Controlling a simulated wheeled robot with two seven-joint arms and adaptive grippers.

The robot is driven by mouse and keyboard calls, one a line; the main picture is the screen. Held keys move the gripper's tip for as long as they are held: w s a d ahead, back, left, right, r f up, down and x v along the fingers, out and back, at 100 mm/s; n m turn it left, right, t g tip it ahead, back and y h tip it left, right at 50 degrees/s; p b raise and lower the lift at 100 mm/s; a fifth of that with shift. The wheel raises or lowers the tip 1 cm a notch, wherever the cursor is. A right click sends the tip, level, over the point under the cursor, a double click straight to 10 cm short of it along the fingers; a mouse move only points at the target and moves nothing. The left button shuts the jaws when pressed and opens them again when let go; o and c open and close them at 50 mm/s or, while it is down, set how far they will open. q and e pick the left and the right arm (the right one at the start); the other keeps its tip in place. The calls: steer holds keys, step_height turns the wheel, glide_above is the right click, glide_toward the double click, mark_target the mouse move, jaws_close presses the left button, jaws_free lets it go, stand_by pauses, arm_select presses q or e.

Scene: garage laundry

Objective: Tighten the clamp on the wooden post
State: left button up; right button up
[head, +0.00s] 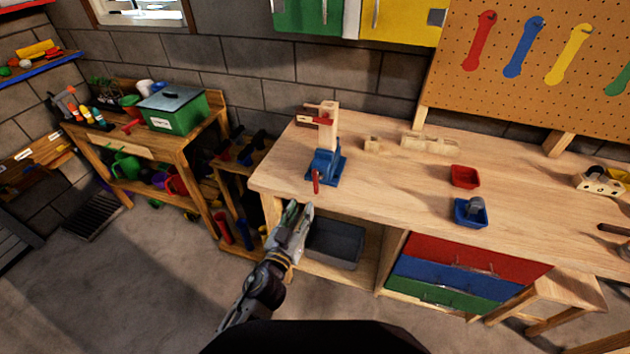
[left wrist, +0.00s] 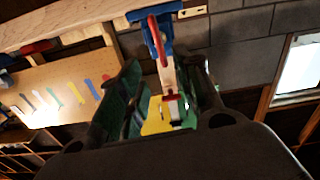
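A wooden post (head: 330,135) stands upright in a blue vise (head: 326,168) near the left end of the workbench. The vise has a red handle (head: 316,182) at its front. A red clamp (head: 314,119) sits near the top of the post and sticks out to the left. My left gripper (head: 298,211) is in front of the bench's front edge, below and apart from the vise. In the left wrist view its fingers (left wrist: 167,82) are spread, with the post and clamp (left wrist: 172,97) seen beyond the gap, upside down. My right gripper is not in view.
The workbench (head: 400,190) also holds a red tray (head: 464,177), a blue tray (head: 470,213) and wooden blocks (head: 430,144). A grey bin (head: 335,243) sits beneath. A shelf unit with a green box (head: 173,110) stands left.

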mark_target(314, 183)
arm_select(q)
steer(key=shift+p+x, duration=0.8)
steer(key=shift+x, duration=3.05)
steer(key=shift+p+x, duration=0.3)
steer(key=shift+x, duration=2.5)
steer(key=shift+c, duration=0.3)
jaws_close()
